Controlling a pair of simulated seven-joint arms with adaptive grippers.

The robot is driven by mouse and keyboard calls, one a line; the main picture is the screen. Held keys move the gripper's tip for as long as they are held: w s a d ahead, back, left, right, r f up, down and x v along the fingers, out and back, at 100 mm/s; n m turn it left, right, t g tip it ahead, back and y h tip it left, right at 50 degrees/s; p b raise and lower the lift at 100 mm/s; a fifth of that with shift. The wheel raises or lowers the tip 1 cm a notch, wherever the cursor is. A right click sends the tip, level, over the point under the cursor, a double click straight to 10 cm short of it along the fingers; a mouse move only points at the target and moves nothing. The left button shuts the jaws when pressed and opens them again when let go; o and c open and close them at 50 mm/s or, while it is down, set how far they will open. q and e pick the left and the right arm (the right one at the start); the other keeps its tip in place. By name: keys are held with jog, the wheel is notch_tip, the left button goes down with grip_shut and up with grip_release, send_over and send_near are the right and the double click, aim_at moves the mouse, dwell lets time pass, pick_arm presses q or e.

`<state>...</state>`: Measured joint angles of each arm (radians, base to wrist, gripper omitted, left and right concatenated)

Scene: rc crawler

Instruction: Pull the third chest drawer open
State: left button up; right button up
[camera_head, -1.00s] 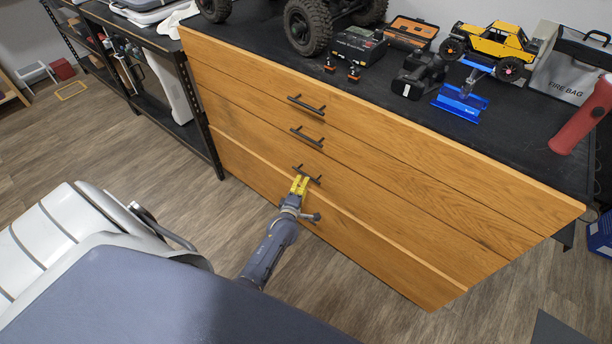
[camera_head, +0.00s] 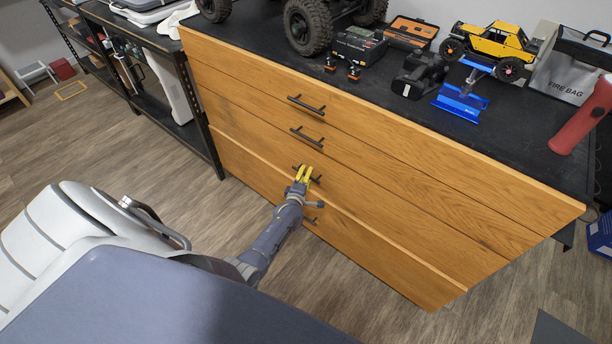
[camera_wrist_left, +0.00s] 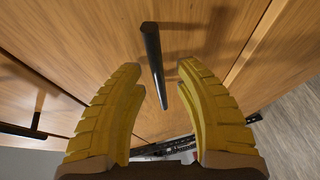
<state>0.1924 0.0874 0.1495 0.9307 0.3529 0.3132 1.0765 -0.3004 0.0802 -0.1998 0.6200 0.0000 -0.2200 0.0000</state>
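The wooden chest (camera_head: 400,215) has a stack of drawer fronts with black bar handles. The third drawer handle (camera_head: 296,167) is partly hidden behind my left gripper (camera_head: 304,174). In the left wrist view, the yellow fingers of my left gripper (camera_wrist_left: 160,72) are spread, with a black bar handle (camera_wrist_left: 154,60) between them and a gap on both sides. The third drawer front (camera_head: 380,208) shows no clear opening at its top. A pale ledge runs along the top of the lowest drawer front (camera_head: 400,268). My right gripper is not in view.
The upper handles (camera_head: 306,104) sit above my gripper, and the lowest handle (camera_head: 311,220) is close beside my left wrist. A black metal rail (camera_wrist_left: 180,146) shows low in the wrist view. Bare floor (camera_head: 340,285) lies before the chest. A yellow crawler (camera_head: 497,42) stands on top.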

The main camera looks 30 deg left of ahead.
pick_arm(q)
grip_shut()
jog(key=shift+s+d, duration=0.1)
jog(key=shift+s, duration=0.1)
dwell(0.3)
